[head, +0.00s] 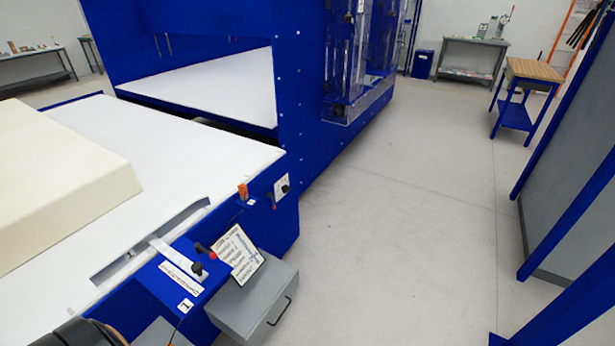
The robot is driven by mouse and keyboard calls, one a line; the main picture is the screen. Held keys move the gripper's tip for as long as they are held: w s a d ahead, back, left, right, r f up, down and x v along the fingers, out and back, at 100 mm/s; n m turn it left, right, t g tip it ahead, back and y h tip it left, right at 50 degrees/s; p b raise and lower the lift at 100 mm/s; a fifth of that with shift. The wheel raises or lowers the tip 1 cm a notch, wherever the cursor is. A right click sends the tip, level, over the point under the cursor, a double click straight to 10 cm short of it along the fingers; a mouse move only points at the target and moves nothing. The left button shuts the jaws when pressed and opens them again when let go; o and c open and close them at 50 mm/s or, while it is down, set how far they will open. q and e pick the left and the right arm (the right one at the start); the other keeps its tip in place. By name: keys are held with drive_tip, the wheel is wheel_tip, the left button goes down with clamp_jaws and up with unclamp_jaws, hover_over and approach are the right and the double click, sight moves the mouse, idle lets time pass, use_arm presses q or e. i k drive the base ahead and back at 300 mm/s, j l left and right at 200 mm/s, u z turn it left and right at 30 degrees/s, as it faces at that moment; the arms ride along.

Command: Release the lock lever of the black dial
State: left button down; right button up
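A small white plate with a dark round part (284,188) sits on the blue end face of the machine table; this may be the black dial, but it is too small to make out a lock lever. A thin dark lever-like piece (271,201) is just left of it. Nearer, a black knob (197,268) sits at the end of a white bar (176,257), with a red-tipped handle (206,251) beside it. Neither gripper shows. A dark rounded part at the bottom left edge shows no fingers.
An orange part (243,191) is on the table's corner. A sign (240,254) leans above a grey drawer box (250,305) that juts out. A cream foam block (55,170) lies on the white table (200,150). Open floor (400,240) lies to the right, before blue-framed panels (580,190).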

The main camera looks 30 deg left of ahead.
sight(268, 194)
drive_tip(key=i+u, duration=0.2)
drive_tip(key=i, duration=0.25)
drive_tip(key=i+l+u, duration=0.25)
drive_tip(key=i, duration=0.2)
drive_tip(key=i+l+u, duration=0.2)
drive_tip(key=i, duration=0.25)
